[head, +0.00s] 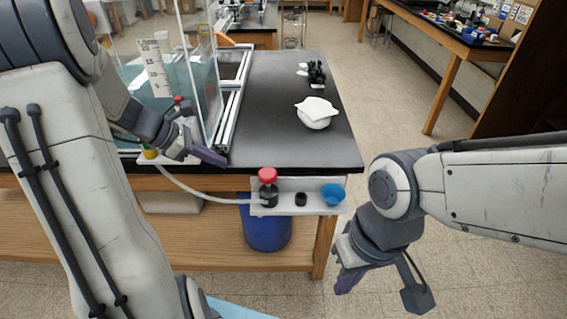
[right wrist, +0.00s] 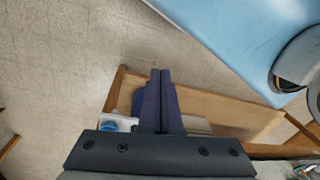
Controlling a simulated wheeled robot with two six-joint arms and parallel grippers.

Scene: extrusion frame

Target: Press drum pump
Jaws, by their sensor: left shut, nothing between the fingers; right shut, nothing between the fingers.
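The drum pump (head: 268,186) has a red knob and a dark body. It stands on a white shelf (head: 292,211) at the bench's front edge, with a pale hose running left from it. A blue drum (head: 265,229) is below the shelf. My left gripper (head: 222,161) is shut and empty, left of and slightly above the red knob, near the frame. My right gripper (head: 345,284) is shut and empty, low and to the right of the shelf, apart from the pump. Its closed fingers also show in the right wrist view (right wrist: 160,74), where they hide part of the drum (right wrist: 138,100).
A small black cup (head: 301,199) and a blue funnel-like cup (head: 333,193) share the shelf. A clear tank (head: 185,80) stands left. Floor right of the bench is open.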

